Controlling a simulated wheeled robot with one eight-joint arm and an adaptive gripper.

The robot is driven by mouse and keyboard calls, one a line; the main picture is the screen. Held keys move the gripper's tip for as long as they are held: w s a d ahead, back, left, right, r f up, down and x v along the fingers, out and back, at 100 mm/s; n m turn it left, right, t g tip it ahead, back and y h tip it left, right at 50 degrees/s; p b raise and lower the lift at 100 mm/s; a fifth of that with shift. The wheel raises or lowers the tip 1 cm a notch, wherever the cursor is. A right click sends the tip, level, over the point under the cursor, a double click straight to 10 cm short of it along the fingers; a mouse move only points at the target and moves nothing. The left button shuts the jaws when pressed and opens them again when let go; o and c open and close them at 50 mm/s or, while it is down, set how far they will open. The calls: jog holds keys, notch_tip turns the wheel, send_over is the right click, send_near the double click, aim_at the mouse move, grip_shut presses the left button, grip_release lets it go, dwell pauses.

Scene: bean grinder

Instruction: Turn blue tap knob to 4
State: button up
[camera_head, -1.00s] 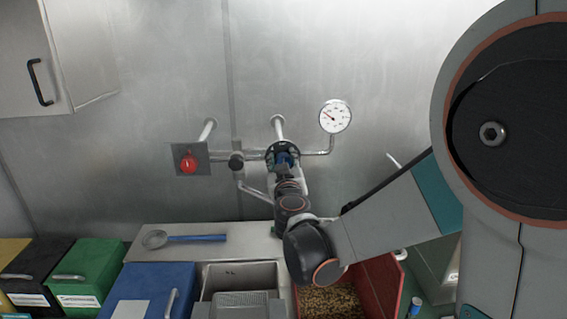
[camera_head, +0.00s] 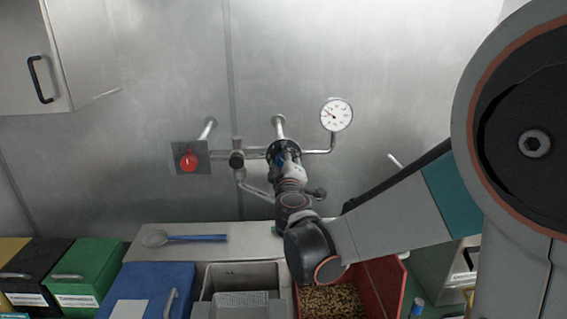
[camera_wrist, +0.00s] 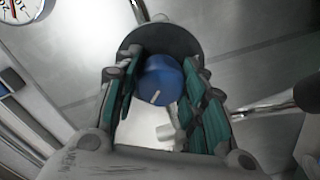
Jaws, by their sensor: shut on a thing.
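The blue tap knob (camera_wrist: 160,80) is round, with a white mark (camera_wrist: 155,98) pointing toward the bottom of the wrist view. It sits in front of a dark round disc (camera_wrist: 150,36); any numbers on the disc are unreadable. My gripper (camera_wrist: 158,84) has one green-padded finger on each side of the knob and is shut on it. In the head view, the dark disc (camera_head: 283,146) is on the wall pipework, and my gripper (camera_head: 284,160) reaches it from below and hides most of the knob.
A red knob (camera_head: 188,161) on a square plate is left of the disc, with a black-capped fitting (camera_head: 237,158) between. A pressure gauge (camera_head: 336,114) is at upper right. Below are a counter with a blue-handled strainer (camera_head: 190,238), coloured bins and a red bean box (camera_head: 378,285).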

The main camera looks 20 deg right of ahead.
jog(key=n, duration=0.6)
jog(key=shift+b, duration=0.35)
jog(key=n, duration=0.6)
jog(key=shift+n, duration=0.4)
jog(key=n, duration=0.6)
jog(key=shift+f+b, duration=0.1)
jog(key=shift+b, duration=0.3)
jog(key=n, duration=0.6)
jog(key=shift+n, duration=0.4)
jog(key=o, duration=1.1)
jog(key=shift+s, duration=0.1)
